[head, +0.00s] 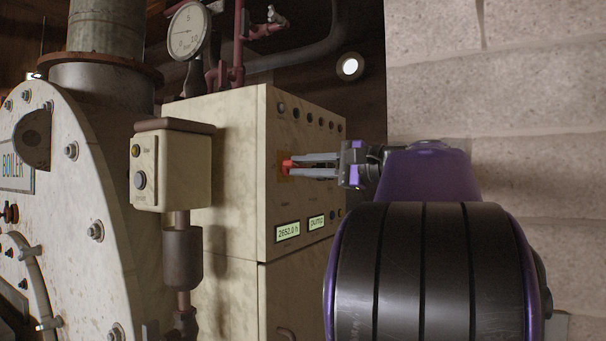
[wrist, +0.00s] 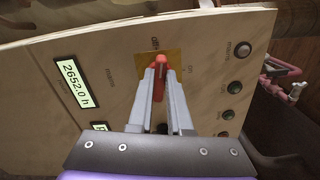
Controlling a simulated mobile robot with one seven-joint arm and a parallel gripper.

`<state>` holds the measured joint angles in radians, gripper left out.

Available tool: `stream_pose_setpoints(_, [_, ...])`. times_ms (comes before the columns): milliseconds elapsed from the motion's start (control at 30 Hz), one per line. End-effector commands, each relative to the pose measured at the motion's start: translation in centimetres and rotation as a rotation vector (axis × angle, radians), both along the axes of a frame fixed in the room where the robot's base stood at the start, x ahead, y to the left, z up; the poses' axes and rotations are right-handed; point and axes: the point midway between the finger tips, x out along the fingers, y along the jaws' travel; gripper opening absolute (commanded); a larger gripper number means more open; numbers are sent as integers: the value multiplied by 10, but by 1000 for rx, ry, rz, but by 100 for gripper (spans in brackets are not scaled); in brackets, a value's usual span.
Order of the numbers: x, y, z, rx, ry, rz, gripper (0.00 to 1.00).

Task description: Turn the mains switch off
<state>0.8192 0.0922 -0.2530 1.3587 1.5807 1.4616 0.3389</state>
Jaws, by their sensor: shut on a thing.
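The mains switch (head: 287,165) is a red handle on a yellow plate on the front of the cream control cabinet. My gripper (head: 292,165) reaches it from the right, with its two grey fingers shut on the red handle. In the wrist view the red switch handle (wrist: 159,77) shows between the fingertips, over the yellow plate (wrist: 177,60).
The cabinet (head: 220,240) carries a lit "2652.0 h" display (head: 288,232), a "pump" display (head: 316,222) and several round buttons or lamps. A small button box (head: 170,172) on a post and the boiler (head: 70,220) stand to the left. A stone wall (head: 520,80) is at right.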

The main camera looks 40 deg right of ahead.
Motion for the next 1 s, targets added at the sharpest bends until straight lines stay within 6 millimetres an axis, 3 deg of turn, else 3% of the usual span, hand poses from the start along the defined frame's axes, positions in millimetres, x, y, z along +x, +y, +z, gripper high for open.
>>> stream_pose_setpoints(433, [0, 0, -3, -216, -88, -1, 0])
stream_pose_setpoints(1000, [0, 0, -2, -249, -101, 0, 0])
